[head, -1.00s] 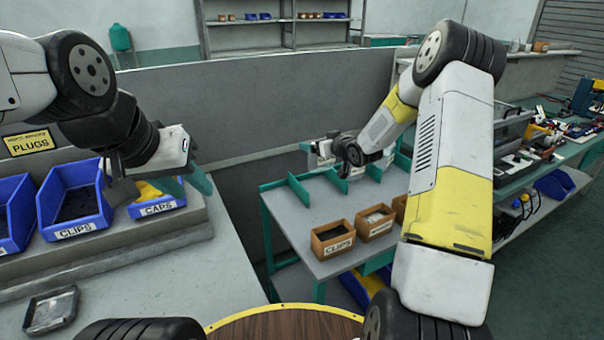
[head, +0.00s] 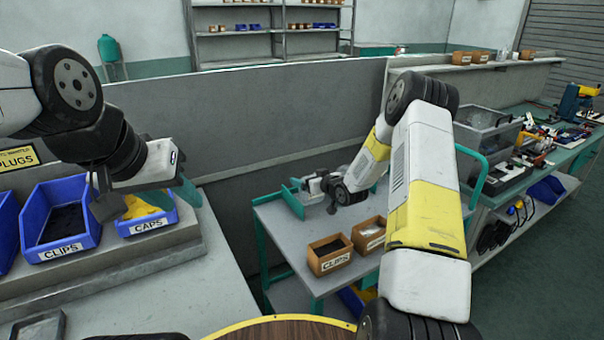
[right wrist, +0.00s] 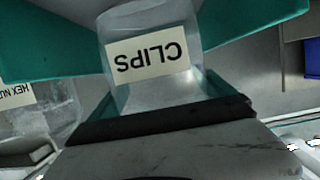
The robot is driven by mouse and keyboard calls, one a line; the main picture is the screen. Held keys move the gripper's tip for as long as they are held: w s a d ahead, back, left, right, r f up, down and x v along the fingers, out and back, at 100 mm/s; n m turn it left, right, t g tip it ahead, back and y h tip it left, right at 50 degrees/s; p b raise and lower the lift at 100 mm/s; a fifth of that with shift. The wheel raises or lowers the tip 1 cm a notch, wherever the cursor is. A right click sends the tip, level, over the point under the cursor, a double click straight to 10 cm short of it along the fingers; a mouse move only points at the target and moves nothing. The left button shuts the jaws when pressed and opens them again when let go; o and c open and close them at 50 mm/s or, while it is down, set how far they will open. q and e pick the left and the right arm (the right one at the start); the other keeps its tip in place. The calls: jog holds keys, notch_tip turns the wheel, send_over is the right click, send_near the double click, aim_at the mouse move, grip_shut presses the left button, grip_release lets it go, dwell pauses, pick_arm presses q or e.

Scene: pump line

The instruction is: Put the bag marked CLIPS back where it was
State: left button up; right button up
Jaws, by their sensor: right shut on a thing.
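The clear bag marked CLIPS (right wrist: 150,55) is between the teal fingers of my right gripper in the right wrist view, its label upside down there. My right gripper (head: 294,194) is shut on it above the left part of the trolley top (head: 285,232). I cannot make out the bag in the head view. A brown box marked CLIPS (head: 330,263) stands on the trolley's front part. A blue bin marked CLIPS (head: 62,248) stands on the left bench. My left gripper (head: 172,196) is open beside the bin marked CAPS (head: 150,224).
Another brown box (head: 370,240) stands right of the CLIPS box. A bag marked HEX NU… (right wrist: 30,105) shows at the left of the right wrist view. A grey wall (head: 290,110) rises behind the trolley. A workbench with a grey crate (head: 485,140) stands at right.

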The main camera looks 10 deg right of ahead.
jog(key=o, duration=1)
